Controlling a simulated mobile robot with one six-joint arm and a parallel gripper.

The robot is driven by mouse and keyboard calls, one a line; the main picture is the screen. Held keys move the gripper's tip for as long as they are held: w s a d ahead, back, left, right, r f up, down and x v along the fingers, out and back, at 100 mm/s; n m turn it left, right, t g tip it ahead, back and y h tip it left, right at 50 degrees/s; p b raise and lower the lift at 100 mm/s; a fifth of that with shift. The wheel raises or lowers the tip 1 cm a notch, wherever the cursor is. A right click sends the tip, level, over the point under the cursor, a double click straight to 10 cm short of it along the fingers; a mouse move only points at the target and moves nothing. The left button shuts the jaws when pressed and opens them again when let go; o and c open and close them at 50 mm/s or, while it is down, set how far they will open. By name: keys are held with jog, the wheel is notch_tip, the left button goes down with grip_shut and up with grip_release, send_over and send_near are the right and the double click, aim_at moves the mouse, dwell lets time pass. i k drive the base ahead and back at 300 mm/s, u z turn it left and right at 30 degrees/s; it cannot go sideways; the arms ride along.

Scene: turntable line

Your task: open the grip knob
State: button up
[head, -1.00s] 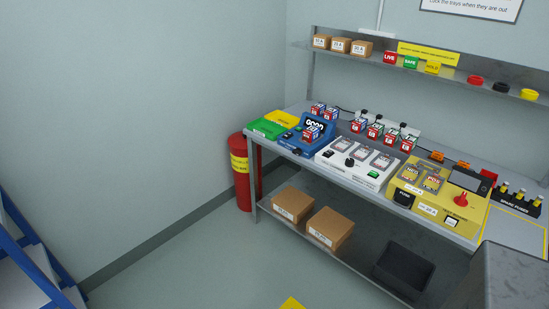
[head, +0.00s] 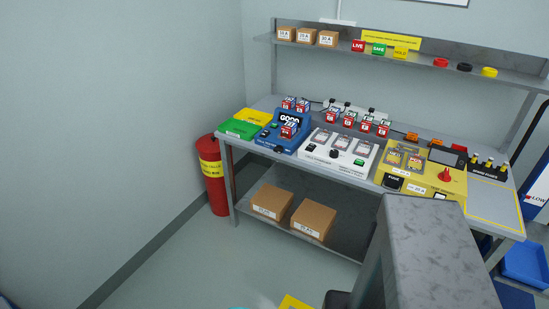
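Several knobs show on the devices on the bench, and I cannot tell from their labels which is the grip knob. A black knob (head: 334,153) sits on the front of the white box (head: 318,147). A red knob (head: 445,175) stands on the yellow panel (head: 427,187) to its right. A small dark knob (head: 278,149) shows low on the blue device (head: 266,144). The lettering is too small to read for certain. My gripper is not in view, and nothing touches these knobs.
A grey block-like surface (head: 430,245) stands in the foreground and hides part of the bench's front and lower shelf. A red cylinder (head: 214,180) stands at the bench's left end. Two cartons (head: 314,216) lie on the lower shelf. The floor at front left is clear.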

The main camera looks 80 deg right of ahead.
aim_at(279, 149)
jog(key=z, duration=0.4)
jog(key=i, duration=0.6)
jog(key=z, duration=0.25)
jog(key=k, duration=0.9)
jog(key=z, duration=0.15)
jog(key=i, duration=0.75)
